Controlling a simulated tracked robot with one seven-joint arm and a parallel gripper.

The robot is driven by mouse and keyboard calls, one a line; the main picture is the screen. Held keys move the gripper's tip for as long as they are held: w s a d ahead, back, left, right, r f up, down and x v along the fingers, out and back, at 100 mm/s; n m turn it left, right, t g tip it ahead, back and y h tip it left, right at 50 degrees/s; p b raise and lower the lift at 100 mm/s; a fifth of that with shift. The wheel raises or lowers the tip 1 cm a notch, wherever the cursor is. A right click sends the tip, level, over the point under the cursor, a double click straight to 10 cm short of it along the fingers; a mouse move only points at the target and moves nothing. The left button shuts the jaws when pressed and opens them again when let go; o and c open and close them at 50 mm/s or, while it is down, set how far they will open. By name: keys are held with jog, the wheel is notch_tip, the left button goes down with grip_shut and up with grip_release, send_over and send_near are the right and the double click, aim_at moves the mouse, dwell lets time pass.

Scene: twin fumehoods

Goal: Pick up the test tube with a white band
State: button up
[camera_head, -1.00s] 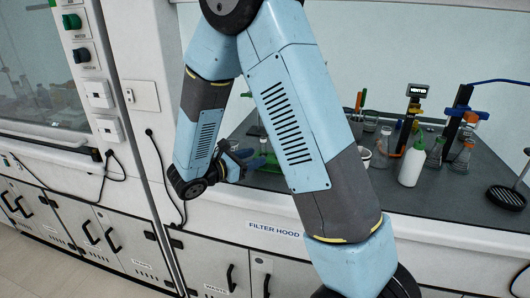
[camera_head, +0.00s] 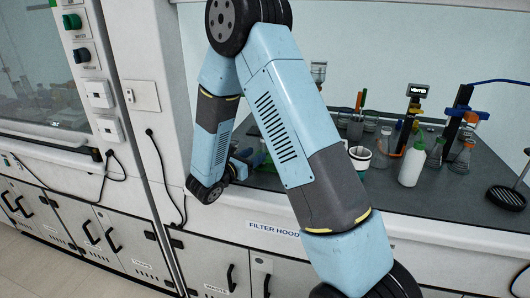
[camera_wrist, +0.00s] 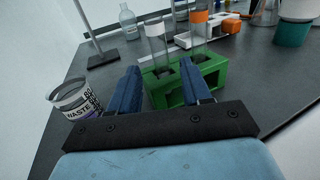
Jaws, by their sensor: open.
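In the wrist view a clear test tube with a white band (camera_wrist: 155,30) stands upright in a green rack (camera_wrist: 212,72). A second tube with an orange band (camera_wrist: 199,17) stands to its right in the same rack. My gripper (camera_wrist: 160,67) is open and empty. Its two blue fingers point toward the rack, with the white-banded tube beyond and between the fingertips in the picture. I cannot tell the exact gap to it. In the head view my gripper (camera_head: 243,163) is low over the worktop, partly hidden by my arm, which also hides the tubes.
A waste cup (camera_wrist: 73,100) stands left of the rack, near the worktop edge. A stand base (camera_wrist: 103,58) and a clear bottle (camera_wrist: 129,24) are behind. An orange-and-white rack (camera_wrist: 222,25) is beyond the green one. A white bottle (camera_head: 411,165) and flasks stand farther right.

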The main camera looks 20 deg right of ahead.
aim_at(264, 165)
jog(key=shift+x, duration=2.75)
jog(key=shift+s+f, duration=0.1)
jog(key=shift+f, duration=0.05)
grip_shut()
notch_tip(264, 165, up, 17)
jog(key=w+a+f+n+t+y, duration=0.5)
jog(key=w+f+n+t+y, duration=0.1)
jog(key=f+n+y, duration=0.1)
jog(key=shift+f, duration=0.8)
